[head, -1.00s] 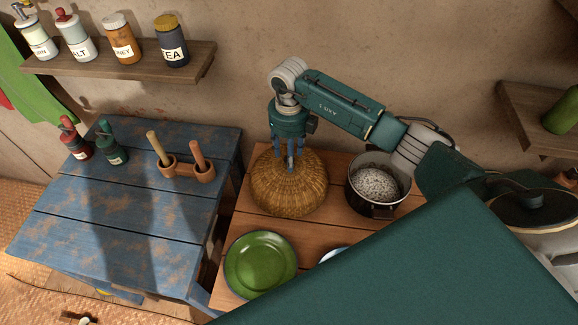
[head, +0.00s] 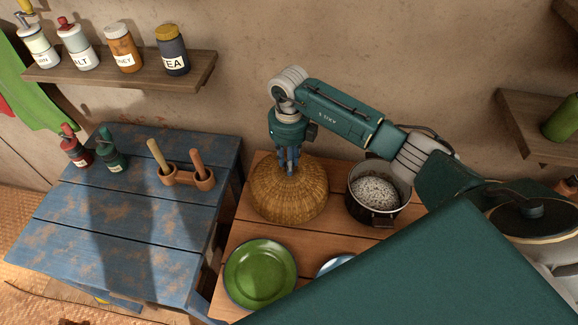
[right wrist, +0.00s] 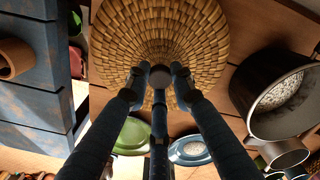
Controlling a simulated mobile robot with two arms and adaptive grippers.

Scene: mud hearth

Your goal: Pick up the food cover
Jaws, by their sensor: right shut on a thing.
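The food cover (head: 288,194) is a round, domed basket of woven golden-brown straw. It sits on the wooden table (head: 240,222), left of the pot. My right gripper (head: 288,170) is over its top, with the fingers pointing down and shut on the small knob at its crown. In the right wrist view the fingers close in around the dark knob (right wrist: 161,76) at the middle of the weave (right wrist: 120,35). Anything beneath the cover is hidden. My left gripper is not in view.
A dark pot (head: 374,206) of speckled white food stands close right of the cover. A green plate (head: 260,273) and a partly hidden blue plate (head: 333,264) lie in front.

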